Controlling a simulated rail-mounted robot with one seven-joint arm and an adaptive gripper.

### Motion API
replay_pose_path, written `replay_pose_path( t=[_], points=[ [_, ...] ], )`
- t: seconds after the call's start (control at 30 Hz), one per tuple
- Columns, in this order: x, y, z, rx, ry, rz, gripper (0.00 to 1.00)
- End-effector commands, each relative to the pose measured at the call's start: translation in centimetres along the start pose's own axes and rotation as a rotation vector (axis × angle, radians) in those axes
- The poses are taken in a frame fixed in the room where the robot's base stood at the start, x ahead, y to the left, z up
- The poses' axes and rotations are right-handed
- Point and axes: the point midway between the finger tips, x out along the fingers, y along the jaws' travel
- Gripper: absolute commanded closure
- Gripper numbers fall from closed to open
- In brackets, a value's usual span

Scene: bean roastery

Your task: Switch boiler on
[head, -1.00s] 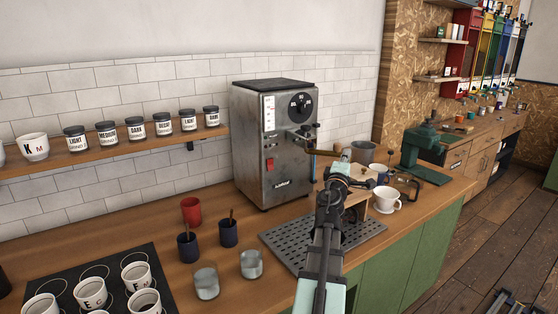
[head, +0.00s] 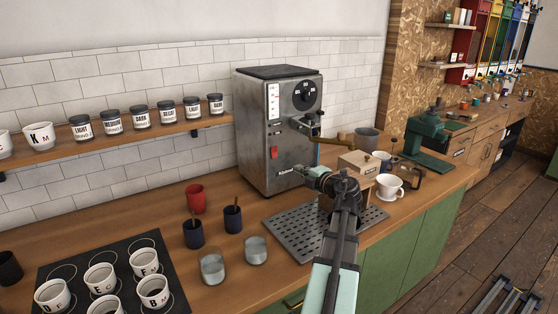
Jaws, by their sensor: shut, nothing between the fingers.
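The boiler is a grey metal box (head: 290,165) with a dark top, standing on the wooden counter against the tiled wall. Its front has a red switch (head: 274,152) at lower left, a black dial (head: 306,95) at upper right and a white gauge strip (head: 273,102). Whether the switch is on or off is too small to tell. My gripper (head: 313,172) is shut and empty. It points left, in front of the boiler's lower right side and to the right of the red switch, apart from it in the picture. My arm hides part of the drip grate.
A perforated grate (head: 290,232) lies before the boiler. A brass-coloured handle (head: 328,139) juts from its right side. Cups (head: 233,219) and glasses (head: 212,266) stand left of the grate. A wooden box grinder (head: 360,163) and white cup (head: 389,187) stand right.

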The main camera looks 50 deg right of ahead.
Motion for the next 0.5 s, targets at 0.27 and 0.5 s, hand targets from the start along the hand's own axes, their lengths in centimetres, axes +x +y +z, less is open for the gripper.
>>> replay_pose_path(
  t=[0.27, 0.5],
  points=[
    [0.0, 0.0, 0.1, 0.001, -0.002, 0.001, 1.0],
    [1.6, 0.1, 0.1, 0.002, -0.001, 0.001, 1.0]
  ],
)
